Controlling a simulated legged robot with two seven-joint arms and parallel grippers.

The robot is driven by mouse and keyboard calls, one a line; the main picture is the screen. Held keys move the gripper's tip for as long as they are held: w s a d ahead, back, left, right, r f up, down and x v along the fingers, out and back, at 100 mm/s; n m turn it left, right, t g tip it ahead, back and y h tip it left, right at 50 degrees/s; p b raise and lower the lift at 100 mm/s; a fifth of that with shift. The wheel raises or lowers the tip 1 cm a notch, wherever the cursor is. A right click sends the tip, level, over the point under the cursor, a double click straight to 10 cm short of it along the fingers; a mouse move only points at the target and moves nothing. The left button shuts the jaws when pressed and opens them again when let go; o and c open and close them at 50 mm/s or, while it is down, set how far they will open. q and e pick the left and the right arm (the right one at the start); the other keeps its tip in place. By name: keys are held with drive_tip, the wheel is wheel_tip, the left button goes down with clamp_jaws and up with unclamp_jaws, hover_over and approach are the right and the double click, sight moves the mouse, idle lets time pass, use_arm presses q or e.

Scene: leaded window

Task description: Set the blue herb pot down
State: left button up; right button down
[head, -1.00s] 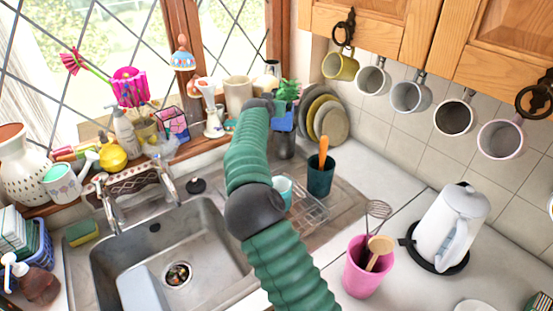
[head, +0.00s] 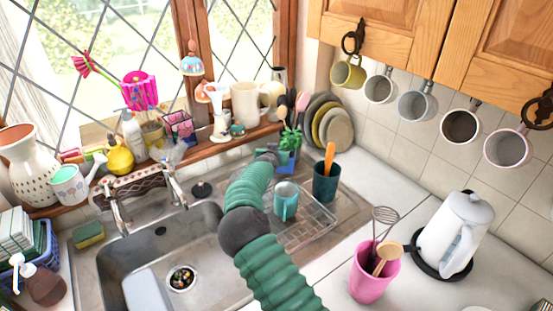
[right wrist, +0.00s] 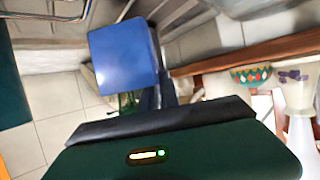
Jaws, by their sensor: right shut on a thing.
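The blue herb pot (head: 284,158) with its green leaves (head: 290,138) is in the head view, behind the dish rack and left of the dark green utensil pot. It looks upright. My right gripper (head: 267,154) is at its left side and shut on it. In the right wrist view the blue pot (right wrist: 124,55) fills the upper middle, with dark fingers (right wrist: 158,92) against its edge. I cannot tell whether the pot's base touches the surface below. My left gripper is not in view.
The dish rack (head: 313,226) holds a teal mug (head: 286,198) near my arm. The dark green utensil pot (head: 326,182) stands to the right, with stacked plates (head: 338,131) behind. The crowded windowsill (head: 222,149) lies to the left. The sink (head: 160,250) is in front.

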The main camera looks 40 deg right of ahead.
drive_tip(key=f, duration=0.2)
drive_tip(key=d+f, duration=0.1)
drive_tip(key=f, duration=0.1)
drive_tip(key=shift+s, duration=0.1)
drive_tip(key=c, duration=2)
unclamp_jaws()
drive_tip(key=o, duration=0.4)
drive_tip(key=shift+a+r, duration=0.15)
drive_tip(key=shift+a, duration=0.2)
drive_tip(key=shift+s, duration=0.15)
drive_tip(key=v, duration=1.1)
drive_tip(key=shift+a+b, duration=0.15)
drive_tip(key=shift+b, duration=0.15)
drive_tip(key=shift+s+r, duration=0.1)
drive_tip(key=shift+r, duration=0.1)
